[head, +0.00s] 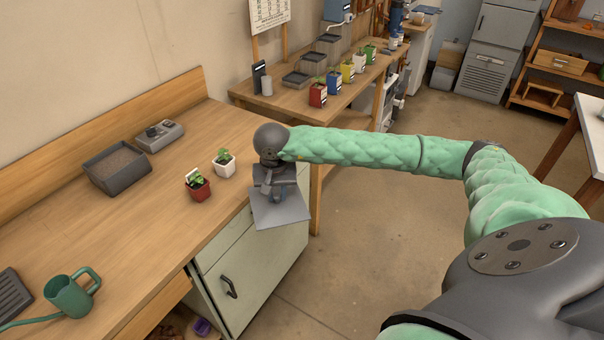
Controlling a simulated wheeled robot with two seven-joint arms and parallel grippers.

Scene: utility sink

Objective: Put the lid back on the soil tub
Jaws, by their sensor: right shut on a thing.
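The soil tub (117,168) is a grey rectangular box, open at the top with brown soil showing, near the back of the wooden bench. My right gripper (273,190) is shut on a flat grey lid (279,209). It holds the lid at the bench's right end, to the right of the tub and well apart from it. The lid hangs in front of the cabinet's top corner. The gripper's fingers partly cover the lid. My left gripper is not in view.
A red pot (198,188) and a white pot (224,165) with seedlings stand between tub and lid. A grey device (159,136) sits behind the tub. A green watering can (72,294) stands front left. The bench's middle is clear.

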